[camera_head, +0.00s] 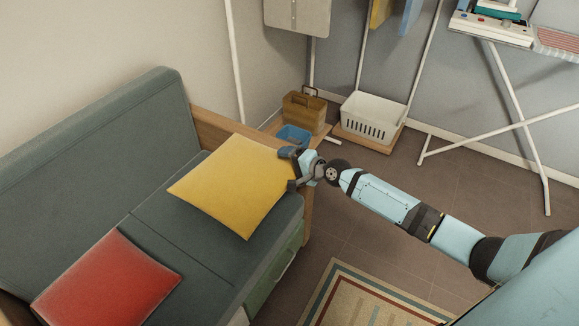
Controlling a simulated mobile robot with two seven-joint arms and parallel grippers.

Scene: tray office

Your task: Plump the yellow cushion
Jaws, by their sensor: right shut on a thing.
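The yellow cushion (235,185) lies on the right end of the grey-green sofa (150,228), by its wooden armrest. My right gripper (291,168) is at the cushion's right edge and is shut on it. The fingers hide a small part of that edge. The cushion looks plump and roughly flat on the seat; I cannot tell whether its right side is lifted. My left gripper is not in view.
A red cushion (108,281) lies at the sofa's left. Behind the armrest are a blue bin (293,136), a brown basket (304,112) and a white laundry basket (372,117). An ironing board (492,36) stands at the back right. A striped rug (375,298) covers the floor in front.

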